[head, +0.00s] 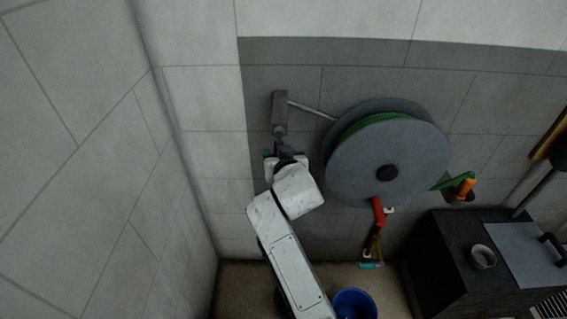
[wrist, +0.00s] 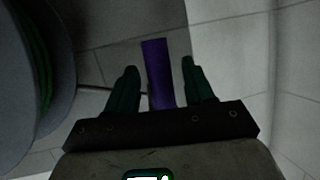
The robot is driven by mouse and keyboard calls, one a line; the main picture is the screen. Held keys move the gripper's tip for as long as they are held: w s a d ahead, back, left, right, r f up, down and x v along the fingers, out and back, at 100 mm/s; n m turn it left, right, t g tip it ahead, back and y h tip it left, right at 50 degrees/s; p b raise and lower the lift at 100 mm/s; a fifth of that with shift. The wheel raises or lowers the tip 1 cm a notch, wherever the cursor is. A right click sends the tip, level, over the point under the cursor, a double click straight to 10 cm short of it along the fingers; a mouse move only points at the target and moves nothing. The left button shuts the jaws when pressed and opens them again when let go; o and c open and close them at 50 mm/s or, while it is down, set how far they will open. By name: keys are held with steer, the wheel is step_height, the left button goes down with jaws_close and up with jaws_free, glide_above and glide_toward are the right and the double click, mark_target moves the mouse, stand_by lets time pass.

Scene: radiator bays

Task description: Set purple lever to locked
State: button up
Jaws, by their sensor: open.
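The purple lever (wrist: 158,75) shows in the wrist view as a flat purple bar, nearly upright in the picture and tilted slightly. My gripper (wrist: 160,68) is open, with one dark green finger on each side of the lever. Gaps show between the lever and both fingers. The lever's lower end is hidden behind my gripper's dark body. In the head view my gripper (head: 279,149) is at the wall, just below a grey box (head: 280,109). I cannot make out the purple lever there, and its markings are not visible.
A large grey reel (head: 375,160) with green hose stands right of my gripper. A thin rod (head: 312,110) runs from the grey box toward it. A blue bucket (head: 354,302) and a black cabinet (head: 430,255) are lower right. The left wall is bare.

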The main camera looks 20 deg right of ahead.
steer(key=v, duration=0.8)
steer(key=s+d+f+g, duration=0.6)
steer(key=s+d+f, duration=0.5)
steer(key=s+f, duration=0.4)
steer(key=s+d+f+g, duration=0.1)
steer(key=s+f+g, duration=0.2)
steer(key=s, duration=0.9)
steer(key=s+d+f+n+g, duration=0.1)
steer(key=s+f+g, duration=0.1)
steer(key=s, duration=1.1)
steer(key=shift+d+f+g+y, duration=0.15)
steer(key=shift+f+g+y, duration=0.25)
steer(key=shift+g, duration=0.5)
steer(key=shift+w, duration=0.1)
